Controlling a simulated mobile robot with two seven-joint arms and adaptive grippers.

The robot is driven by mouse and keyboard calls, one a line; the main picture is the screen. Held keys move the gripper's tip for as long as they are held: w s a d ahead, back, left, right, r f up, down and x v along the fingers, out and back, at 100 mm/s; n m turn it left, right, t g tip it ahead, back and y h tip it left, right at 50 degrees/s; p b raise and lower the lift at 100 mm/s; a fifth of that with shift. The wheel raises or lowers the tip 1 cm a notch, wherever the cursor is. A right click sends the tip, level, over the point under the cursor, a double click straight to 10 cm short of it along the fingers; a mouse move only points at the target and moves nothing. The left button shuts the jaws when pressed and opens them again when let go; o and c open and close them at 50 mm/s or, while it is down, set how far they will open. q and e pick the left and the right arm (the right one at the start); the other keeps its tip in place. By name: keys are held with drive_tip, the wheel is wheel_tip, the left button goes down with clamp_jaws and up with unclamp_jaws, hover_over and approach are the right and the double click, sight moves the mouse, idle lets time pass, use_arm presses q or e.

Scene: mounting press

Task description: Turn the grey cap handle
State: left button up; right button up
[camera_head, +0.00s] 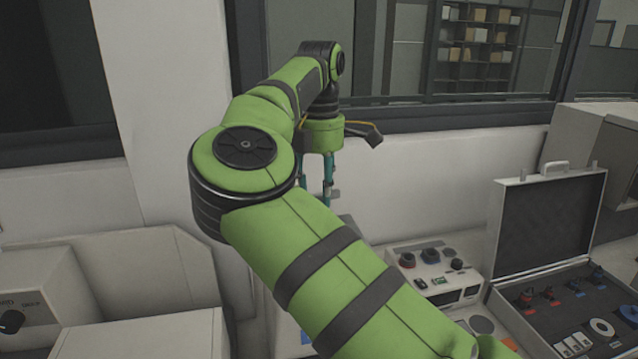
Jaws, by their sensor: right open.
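My green right arm crosses the middle of the view from the lower right, and its wrist bends down near the window sill. My right gripper (317,188) points down just behind the elbow and is open. Its teal fingers are partly hidden by the arm, and I see nothing held between them. I cannot make out the grey cap handle; the arm covers much of the area below the gripper. My left gripper is not in view.
A control box (408,282) with dark knobs stands right of the arm. An open grey case (497,228) with small tools lies beside it. A pale machine (40,283) with a black knob is at left. The wall and window frame (455,115) stand behind.

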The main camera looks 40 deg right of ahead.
drive_tip(key=shift+s+r, duration=0.1)
drive_tip(key=shift+s, duration=0.1)
drive_tip(key=c, duration=0.7)
drive_tip(key=shift+w, duration=0.1)
clamp_jaws()
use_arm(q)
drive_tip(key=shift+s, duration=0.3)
